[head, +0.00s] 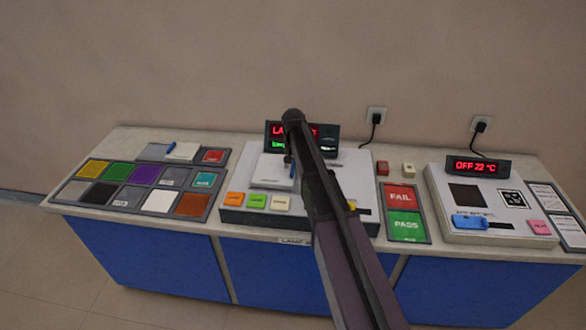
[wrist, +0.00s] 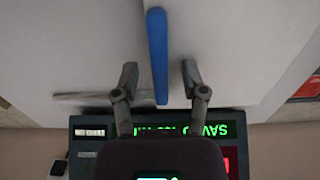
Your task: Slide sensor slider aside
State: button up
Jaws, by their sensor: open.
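My gripper (wrist: 160,76) is open in the wrist view, with one finger on each side of a long blue bar (wrist: 157,45). The bar stands out from a pale block (wrist: 215,40), and gaps show between it and both fingers. In the head view my arm covers much of the middle console (head: 350,170), which has a white block (head: 272,171) on top; the gripper's fingers cannot be made out there. Another blue slider-like piece (head: 469,221) sits on the right-hand console (head: 440,200). I cannot tell from labels which blue piece is the sensor slider.
A display (wrist: 180,131) with green text lies just beyond the fingers in the wrist view.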

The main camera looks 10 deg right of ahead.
jog(key=shift+f, duration=0.15)
grip_shut()
jog(key=shift+s, duration=0.1)
dwell(0.4)
